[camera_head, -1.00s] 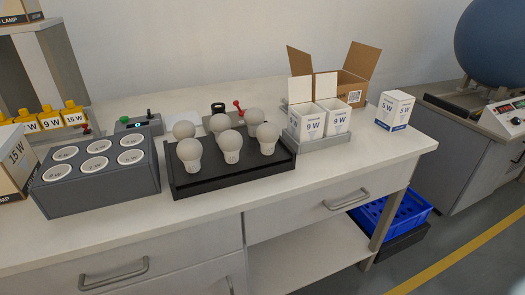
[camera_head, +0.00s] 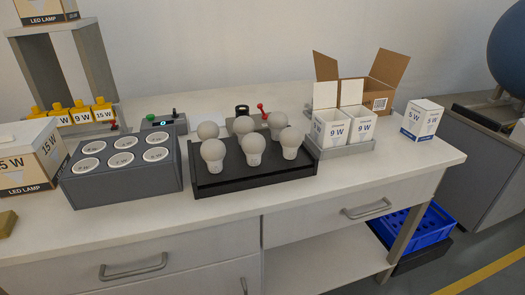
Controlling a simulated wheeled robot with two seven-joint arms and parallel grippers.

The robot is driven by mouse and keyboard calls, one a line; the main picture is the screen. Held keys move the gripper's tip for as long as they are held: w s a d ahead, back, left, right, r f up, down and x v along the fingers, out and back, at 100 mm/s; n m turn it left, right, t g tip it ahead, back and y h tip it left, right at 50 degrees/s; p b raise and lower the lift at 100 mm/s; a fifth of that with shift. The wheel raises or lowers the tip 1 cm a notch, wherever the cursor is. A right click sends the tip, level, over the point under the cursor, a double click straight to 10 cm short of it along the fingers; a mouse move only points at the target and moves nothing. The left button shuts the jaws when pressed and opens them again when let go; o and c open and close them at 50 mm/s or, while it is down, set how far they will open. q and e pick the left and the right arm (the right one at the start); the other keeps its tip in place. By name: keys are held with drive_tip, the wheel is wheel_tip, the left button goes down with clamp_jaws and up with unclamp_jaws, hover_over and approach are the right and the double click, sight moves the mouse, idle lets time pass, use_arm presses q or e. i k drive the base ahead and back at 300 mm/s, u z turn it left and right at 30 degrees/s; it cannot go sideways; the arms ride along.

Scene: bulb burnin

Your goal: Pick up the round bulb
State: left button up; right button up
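Several round white bulbs stand upright in two rows on a black tray (camera_head: 215,188) in the middle of the bench. The front row has a left bulb (camera_head: 213,151), a middle bulb (camera_head: 253,147) and a right bulb (camera_head: 291,140). The back row has a left bulb (camera_head: 208,130), a middle bulb (camera_head: 243,125) and a right bulb (camera_head: 277,121), partly hidden by the front ones. Neither of my grippers shows in the head view.
A grey block with several round sockets (camera_head: 124,186) stands left of the tray. A grey holder (camera_head: 346,150) with two open 9 W boxes stands right of it, before an open carton (camera_head: 380,92). A closed box (camera_head: 422,119) sits farther right. The bench's front strip (camera_head: 250,210) is clear.

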sight(254, 145)
drive_tip(key=k, duration=0.5)
drive_tip(key=z, duration=1.05)
drive_tip(key=i, duration=0.9)
drive_tip(key=u, duration=2.6)
